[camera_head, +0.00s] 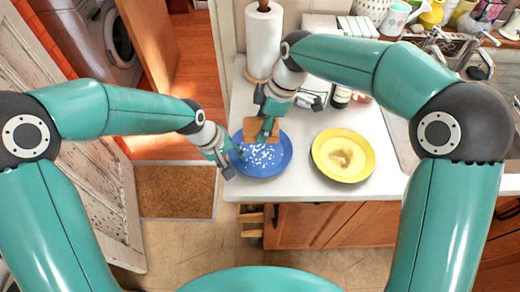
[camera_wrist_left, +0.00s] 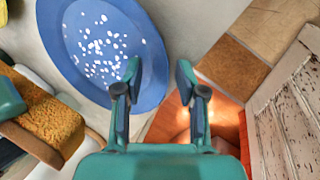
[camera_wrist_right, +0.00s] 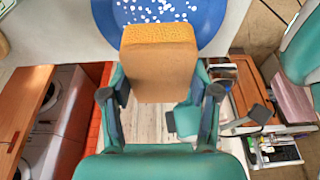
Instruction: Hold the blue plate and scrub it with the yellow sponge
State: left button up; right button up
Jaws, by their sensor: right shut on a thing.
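The blue plate (camera_head: 262,164) lies on the white counter near its front-left corner, with many white specks on its face. It also shows in the left wrist view (camera_wrist_left: 75,50). My left gripper (camera_head: 232,162) is at the plate's left rim. Its fingers (camera_wrist_left: 159,72) are apart, one over the plate and one beyond the edge, and hold nothing. My right gripper (camera_head: 268,118) is shut on the yellow-orange sponge (camera_wrist_right: 160,52), held at the far side of the plate. The sponge also shows in the left wrist view (camera_wrist_left: 50,122); whether it touches the plate I cannot tell.
A yellow plate (camera_head: 330,170) with a brown stain lies to the right on the counter. A paper towel roll (camera_head: 263,42) stands behind. The sink and tap (camera_head: 440,55) are at the right. The counter's left and front edges are close to the blue plate.

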pick_arm(q)
jog(key=shift+r, duration=0.1)
jog(key=v, duration=1.1)
jog(key=shift+a+r, duration=0.2)
jog(key=shift+r, duration=0.1)
jog(key=shift+s, duration=0.15)
